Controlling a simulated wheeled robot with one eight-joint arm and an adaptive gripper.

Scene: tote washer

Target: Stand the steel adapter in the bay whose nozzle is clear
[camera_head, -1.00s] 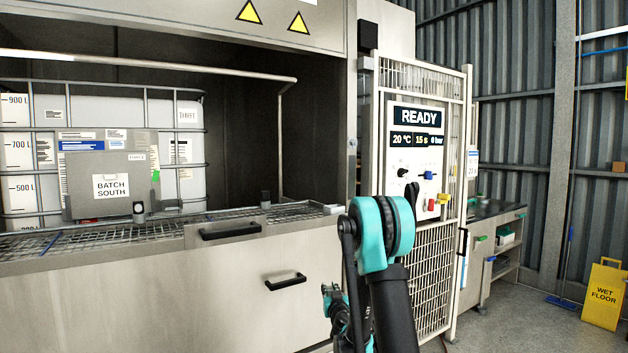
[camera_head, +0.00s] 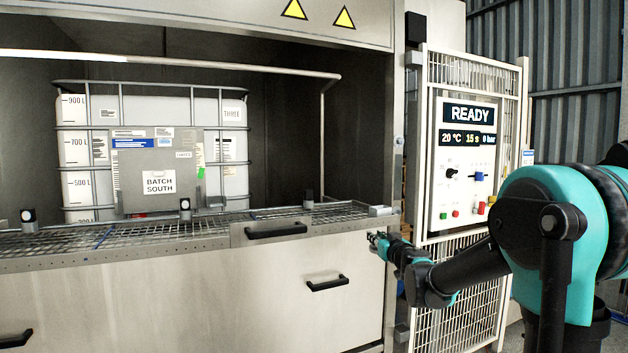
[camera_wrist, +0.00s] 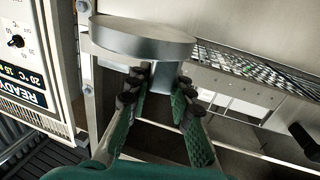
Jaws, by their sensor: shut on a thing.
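My gripper (camera_wrist: 158,88) is shut on the steel adapter (camera_wrist: 143,38), a wide grey disc with a narrower stem between my fingers. In the head view my gripper (camera_head: 378,241) is small, in front of the washer's right end, and the adapter is hard to make out there. A mesh deck (camera_head: 130,232) runs along the washer's opening. Three small dark posts with pale parts, perhaps nozzles, stand along it: a left one (camera_head: 28,217), a middle one (camera_head: 185,206) and a right one (camera_head: 309,197). I cannot tell which is clear.
A white caged tank (camera_head: 90,150) with a "BATCH SOUTH" plate stands behind the deck. A rail (camera_head: 200,64) crosses the opening above. Black handles (camera_head: 276,231) jut from the front. A mesh guard with a READY panel (camera_head: 468,160) stands right of the opening.

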